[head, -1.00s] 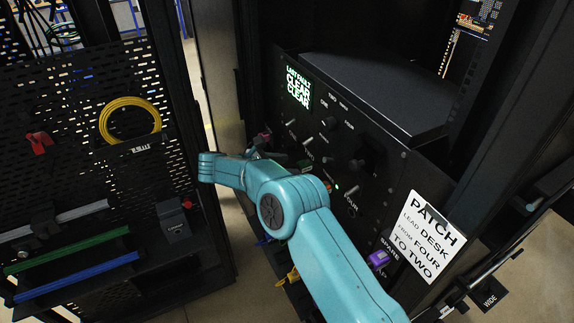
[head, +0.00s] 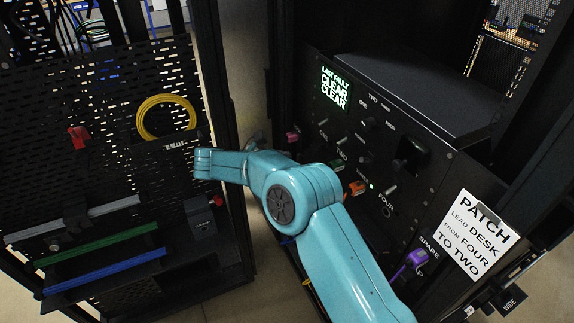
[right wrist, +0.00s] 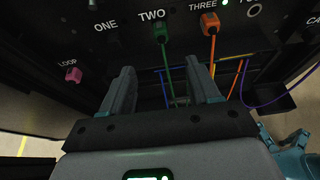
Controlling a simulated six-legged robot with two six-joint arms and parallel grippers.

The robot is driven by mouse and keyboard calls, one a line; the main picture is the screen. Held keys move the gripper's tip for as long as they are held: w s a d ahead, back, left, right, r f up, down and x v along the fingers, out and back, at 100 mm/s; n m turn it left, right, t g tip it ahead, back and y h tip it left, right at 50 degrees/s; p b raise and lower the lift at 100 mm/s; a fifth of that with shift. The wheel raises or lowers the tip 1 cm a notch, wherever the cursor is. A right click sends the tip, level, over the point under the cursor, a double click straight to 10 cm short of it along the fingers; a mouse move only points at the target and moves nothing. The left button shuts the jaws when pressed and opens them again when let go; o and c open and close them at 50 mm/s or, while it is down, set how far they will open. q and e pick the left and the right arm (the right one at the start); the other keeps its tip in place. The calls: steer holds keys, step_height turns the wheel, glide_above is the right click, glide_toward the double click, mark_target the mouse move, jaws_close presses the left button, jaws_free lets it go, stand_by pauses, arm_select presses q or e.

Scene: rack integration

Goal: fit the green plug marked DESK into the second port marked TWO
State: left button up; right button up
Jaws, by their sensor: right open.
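The green plug (right wrist: 161,35) sits at the port under the label TWO (right wrist: 151,14) in the right wrist view, with its green cable hanging down. It also shows as a small green piece (head: 337,165) beside my arm in the head view. Its DESK marking is not readable. My right gripper (right wrist: 162,88) is open and empty, its two fingers spread below the green plug and apart from it, with the green cable showing between them. The ring of port FOUR (right wrist: 254,9) shows no plug. My left gripper is not in view.
An orange plug (right wrist: 210,22) is at THREE and a pink plug (right wrist: 73,74) at LOOP. A purple plug (head: 415,257) sits near SPARE. A lit screen (head: 335,87) reads LAST FAULT CLEAR CLEAR. A white PATCH card (head: 476,235) hangs at right. A perforated panel stands at left.

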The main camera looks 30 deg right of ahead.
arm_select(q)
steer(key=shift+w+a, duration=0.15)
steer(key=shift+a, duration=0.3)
arm_select(e)
steer(key=shift+a+r, duration=0.2)
steer(key=shift+a, duration=0.2)
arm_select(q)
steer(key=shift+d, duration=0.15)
arm_select(e)
steer(key=shift+d, duration=0.15)
